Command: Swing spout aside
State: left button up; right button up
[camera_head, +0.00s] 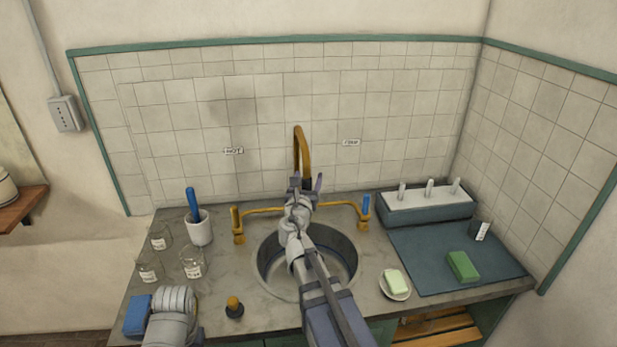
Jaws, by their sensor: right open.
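The brass spout (298,145) rises as a tall curved neck behind the sink (263,270), near the middle of the view. Brass pipework runs to either side of it, with a brown-handled tap (235,219) at left and a blue-handled tap (365,206) at right. My right gripper (306,182) is open, its two fingers pointing up at the lower part of the spout. The spout's base is hidden behind the gripper, and I cannot tell whether the fingers touch it. Only a grey part of my left arm shows at the bottom left; its gripper is not seen.
Glass beakers (193,262) and a white cup (199,230) with a blue-handled tool stand left of the sink. A dark stopper (234,308) is near the front. At right are a soap dish (397,293), a green sponge (462,266) on a mat, and a pegged rack (425,208).

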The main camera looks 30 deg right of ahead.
jog(key=shift+x, duration=0.8)
jog(key=shift+s, duration=0.1)
jog(key=shift+c, duration=0.4)
grip_shut()
